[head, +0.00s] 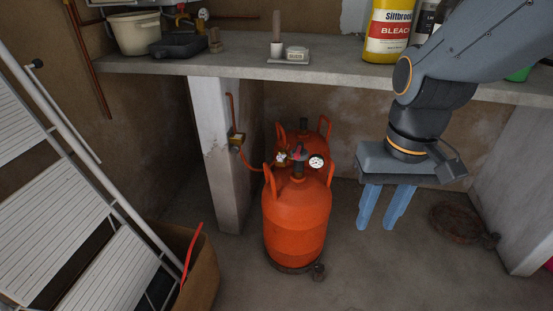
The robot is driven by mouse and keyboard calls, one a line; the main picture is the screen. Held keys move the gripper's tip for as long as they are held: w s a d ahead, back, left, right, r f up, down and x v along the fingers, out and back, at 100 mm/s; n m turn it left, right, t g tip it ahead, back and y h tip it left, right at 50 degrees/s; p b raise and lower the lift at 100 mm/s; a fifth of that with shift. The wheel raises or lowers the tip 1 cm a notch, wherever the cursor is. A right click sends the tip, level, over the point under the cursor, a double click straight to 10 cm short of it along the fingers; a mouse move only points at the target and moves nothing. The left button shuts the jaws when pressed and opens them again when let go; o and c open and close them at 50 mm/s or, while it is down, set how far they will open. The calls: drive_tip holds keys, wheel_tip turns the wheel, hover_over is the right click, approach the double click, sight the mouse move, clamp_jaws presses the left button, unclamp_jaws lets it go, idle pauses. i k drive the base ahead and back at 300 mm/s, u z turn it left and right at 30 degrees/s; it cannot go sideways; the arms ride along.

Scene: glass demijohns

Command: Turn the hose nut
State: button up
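Two orange gas bottles stand on the floor under the counter. An orange-red hose (247,159) runs from this fitting toward a brass valve box (237,140) on the white pillar. The hose nut is too small to make out for certain at the fitting. My gripper (377,226) points down to the right of the front bottle. Its two blue fingers are apart, with nothing between them.
The concrete counter (340,72) overhangs the bottles and holds a yellow bleach bottle (389,30) and a bucket (134,33). A white pillar (216,150) stands left of the bottles. Floor is clear at front right.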

sight(282, 151)
drive_tip(key=z, duration=0.25)
drive_tip(key=i, duration=1)
drive_tip(key=u, duration=0.65)
